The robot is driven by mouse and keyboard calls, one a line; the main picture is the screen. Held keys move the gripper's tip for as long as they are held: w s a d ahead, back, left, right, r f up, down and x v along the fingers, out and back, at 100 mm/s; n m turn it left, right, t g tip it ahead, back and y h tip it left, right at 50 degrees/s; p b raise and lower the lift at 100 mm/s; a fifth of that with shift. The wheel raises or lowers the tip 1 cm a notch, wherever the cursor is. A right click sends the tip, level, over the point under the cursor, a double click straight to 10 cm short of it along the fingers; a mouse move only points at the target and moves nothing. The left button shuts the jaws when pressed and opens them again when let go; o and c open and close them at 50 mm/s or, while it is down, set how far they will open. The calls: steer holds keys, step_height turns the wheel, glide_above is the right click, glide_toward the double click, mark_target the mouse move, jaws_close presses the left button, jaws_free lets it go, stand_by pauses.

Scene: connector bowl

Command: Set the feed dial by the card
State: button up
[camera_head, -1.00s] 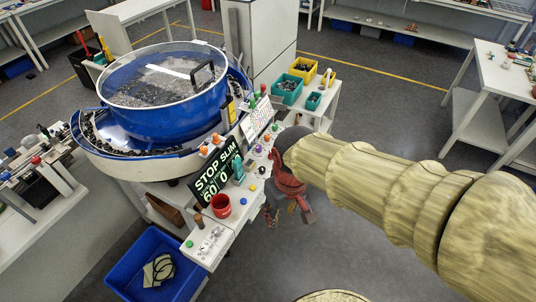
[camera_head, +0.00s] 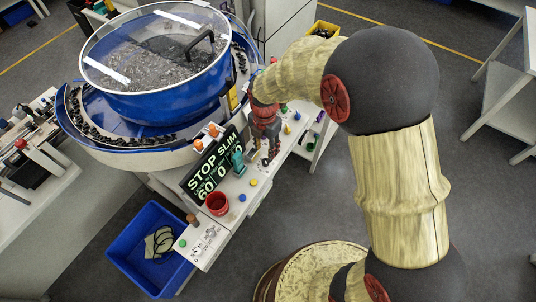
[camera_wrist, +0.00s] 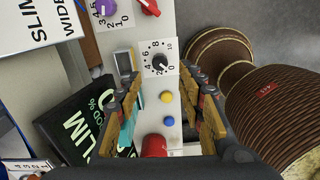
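My gripper (camera_head: 265,150) is over the panel beside the blue bowl feeder, pointing down. In the wrist view its fingers (camera_wrist: 160,76) are apart with nothing between them. A black dial (camera_wrist: 157,60) on a white scale numbered 0 to 10 shows between and just beyond the fingertips; I see no contact. Which one is the feed dial is not readable. A white card (camera_wrist: 38,22) reading SLIM and WIDE is at upper left. A dark display (camera_head: 212,168) reads STOP SLIM.
The feeder bowl (camera_head: 150,90) stands left. A blue bin (camera_head: 128,250) is on the floor.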

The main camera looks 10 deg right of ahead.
mark_target(266, 160)
steer(key=shift+n, duration=0.3)
steer(key=shift+w+f, duration=0.1)
steer(key=shift+f, duration=0.1)
step_height(266, 160, down, 7)
steer(key=shift+f+b, duration=0.2)
steer(key=shift+b, duration=0.45)
steer(key=shift+c, duration=0.6)
jaws_close()
